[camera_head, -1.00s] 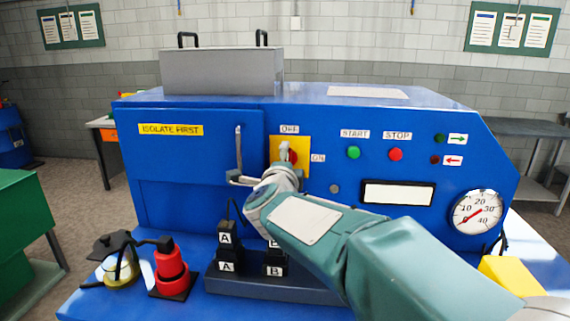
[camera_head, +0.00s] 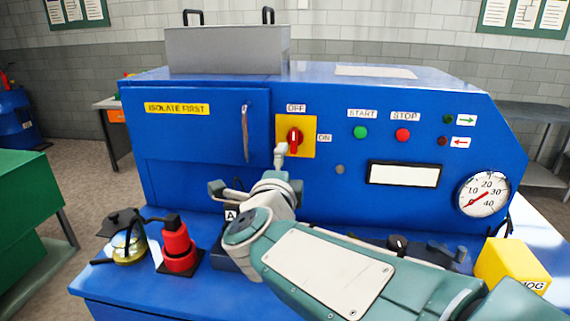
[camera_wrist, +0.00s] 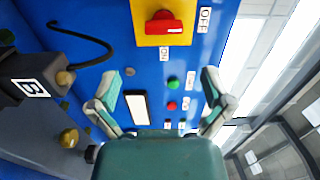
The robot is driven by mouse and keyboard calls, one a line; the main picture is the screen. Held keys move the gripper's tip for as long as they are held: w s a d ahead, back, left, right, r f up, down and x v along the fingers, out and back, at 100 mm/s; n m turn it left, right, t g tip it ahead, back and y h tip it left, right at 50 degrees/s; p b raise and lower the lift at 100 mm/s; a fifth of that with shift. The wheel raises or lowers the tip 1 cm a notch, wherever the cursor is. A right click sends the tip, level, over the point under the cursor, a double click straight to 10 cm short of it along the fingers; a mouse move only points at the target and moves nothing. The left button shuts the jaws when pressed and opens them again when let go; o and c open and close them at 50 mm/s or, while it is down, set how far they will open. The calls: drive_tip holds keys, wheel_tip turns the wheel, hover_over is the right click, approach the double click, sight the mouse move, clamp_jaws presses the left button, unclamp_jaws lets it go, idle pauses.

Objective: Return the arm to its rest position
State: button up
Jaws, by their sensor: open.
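My gripper (camera_head: 248,172) is open and empty in front of the blue machine (camera_head: 205,115), below and left of the rotary switch. It also shows in the wrist view (camera_wrist: 159,80), where its two fingers are spread wide apart. The red switch knob (camera_head: 294,140) sits on a yellow plate and stands upright, in line with the OFF label (camera_head: 296,107). One fingertip overlaps the plate's lower left edge in the head view; I cannot tell if it touches. In the wrist view the knob (camera_wrist: 164,25) is apart from both fingers. My forearm hides part of the black connector blocks.
A red stacked part (camera_head: 177,245) and a yellowish jar (camera_head: 129,247) stand on the blue bench at left. A yellow block (camera_head: 512,262) is at right.

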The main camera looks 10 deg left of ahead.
drive_tip(key=shift+d+r+n+y, duration=0.2)
drive_tip(key=shift+n+y, duration=0.1)
drive_tip(key=shift+n, duration=0.1)
drive_tip(key=s+d+f+n+g, duration=0.6)
drive_tip(key=s+d+f+n, duration=0.2)
drive_tip(key=s+d, duration=0.3)
drive_tip(key=s+d+f+n+g, duration=0.6)
drive_tip(key=s+d+f+n, duration=0.3)
drive_tip(key=s+d, duration=0.2)
drive_tip(key=shift+d+f, duration=0.2)
drive_tip(key=shift+d, duration=0.4)
